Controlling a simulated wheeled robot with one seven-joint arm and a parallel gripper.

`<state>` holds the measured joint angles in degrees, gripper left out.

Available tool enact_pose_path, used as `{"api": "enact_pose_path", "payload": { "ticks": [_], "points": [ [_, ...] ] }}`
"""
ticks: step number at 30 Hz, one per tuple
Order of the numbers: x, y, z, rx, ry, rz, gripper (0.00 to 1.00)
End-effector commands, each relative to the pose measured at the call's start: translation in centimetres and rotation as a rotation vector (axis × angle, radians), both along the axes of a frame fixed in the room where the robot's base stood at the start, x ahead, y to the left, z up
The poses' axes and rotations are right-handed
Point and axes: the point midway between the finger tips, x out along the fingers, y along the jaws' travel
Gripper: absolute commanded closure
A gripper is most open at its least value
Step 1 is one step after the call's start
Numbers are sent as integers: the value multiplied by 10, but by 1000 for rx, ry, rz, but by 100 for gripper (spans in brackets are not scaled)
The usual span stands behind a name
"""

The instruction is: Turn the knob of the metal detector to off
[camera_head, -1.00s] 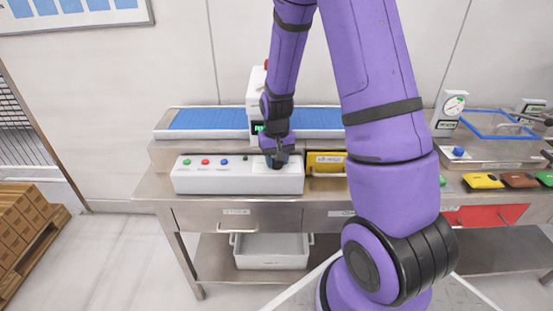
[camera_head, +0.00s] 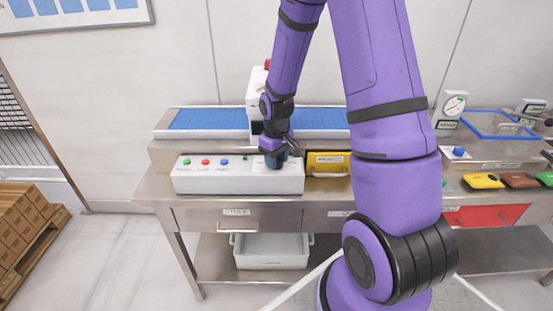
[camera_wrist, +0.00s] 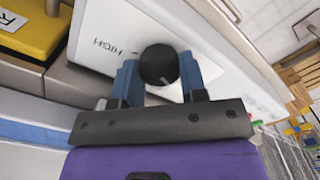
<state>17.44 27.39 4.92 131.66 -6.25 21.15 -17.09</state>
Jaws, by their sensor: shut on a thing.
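The metal detector's white control box (camera_head: 225,182) sits at the front of the steel table, below the blue conveyor belt (camera_head: 208,119). In the wrist view its round black knob (camera_wrist: 159,63) has a thin light line on it and sits beside the printed word HIGH. My gripper (camera_head: 274,162) is at the right end of the box. Its two blue fingers close on opposite sides of the knob. The other labels around the knob are hidden or unreadable. In the head view the gripper covers the knob. The detector's small display (camera_head: 256,127) looks dark.
Green, red and blue buttons (camera_head: 205,162) sit left on the box. A yellow box (camera_head: 328,159) stands close to its right. A white bin (camera_head: 271,250) is below the table. Coloured packs (camera_head: 484,181) and a dial scale (camera_head: 450,108) are at right.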

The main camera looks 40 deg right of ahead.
Motion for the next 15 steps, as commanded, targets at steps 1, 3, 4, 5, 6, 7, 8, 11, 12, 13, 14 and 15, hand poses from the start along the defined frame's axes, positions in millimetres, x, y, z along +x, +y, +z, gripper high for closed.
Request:
{"api": "enact_pose_path", "payload": {
  "ticks": [1,3,4,5,6,7,8,11,12,13,14,15],
  "points": [
    [1,0,0,-1,-2,2,85],
    [1,0,0,-1,-2,2,85],
    [1,0,0,-1,-2,2,85],
    [1,0,0,-1,-2,2,85],
    [1,0,0,-1,-2,2,85],
    [1,0,0,-1,-2,2,85],
    [1,0,0,-1,-2,2,85],
    [1,0,0,-1,-2,1,50],
    [1,0,0,-1,-1,1,40],
    [1,0,0,-1,-1,1,36],
    [1,0,0,-1,-1,1,36],
    [0,0,0,0,-1,1,36]
  ]
}}
